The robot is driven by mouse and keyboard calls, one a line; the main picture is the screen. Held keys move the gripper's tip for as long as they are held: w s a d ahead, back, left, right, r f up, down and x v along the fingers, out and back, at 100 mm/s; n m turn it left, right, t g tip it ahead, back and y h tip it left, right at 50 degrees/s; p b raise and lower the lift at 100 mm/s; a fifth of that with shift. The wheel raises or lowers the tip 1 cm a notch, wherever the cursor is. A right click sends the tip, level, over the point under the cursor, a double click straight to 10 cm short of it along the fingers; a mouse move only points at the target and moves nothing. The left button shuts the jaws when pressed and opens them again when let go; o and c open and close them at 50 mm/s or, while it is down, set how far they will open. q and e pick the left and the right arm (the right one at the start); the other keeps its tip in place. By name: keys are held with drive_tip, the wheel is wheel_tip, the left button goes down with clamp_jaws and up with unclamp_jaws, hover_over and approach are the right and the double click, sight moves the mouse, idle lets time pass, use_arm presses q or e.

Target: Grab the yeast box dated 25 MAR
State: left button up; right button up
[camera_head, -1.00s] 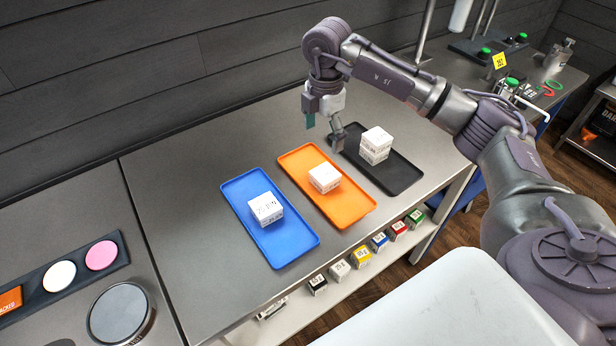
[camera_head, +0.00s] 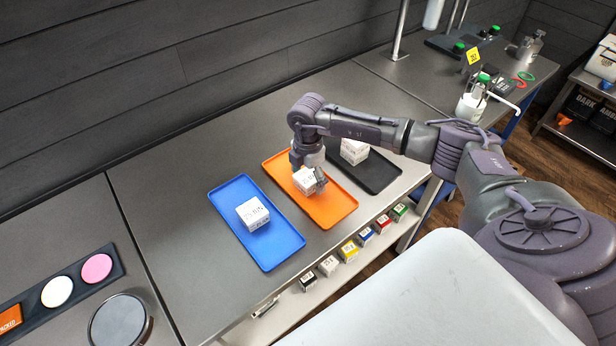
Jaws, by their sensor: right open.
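Three white boxes with dark print sit on trays on the grey counter. One box (camera_head: 253,213) is on the blue tray (camera_head: 272,252). One box (camera_head: 305,181) is on the orange tray (camera_head: 333,213). One box (camera_head: 354,151) is on the black tray (camera_head: 378,177). The dates are too small to read surely. My right gripper (camera_head: 309,178) is open and low over the orange tray, with its fingers around or just above the box there; contact cannot be told. The gripper partly hides this box. My left gripper is out of view.
Several small coloured boxes (camera_head: 348,251) stand on a shelf below the counter's front edge. A dark strip with coloured discs (camera_head: 57,291) and a round dark plate (camera_head: 118,320) lie at the left. Bare counter lies behind the trays.

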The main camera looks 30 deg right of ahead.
drive_tip(key=c, duration=1.2)
drive_tip(key=shift+c, duration=0.4)
drive_tip(key=shift+r, duration=0.15)
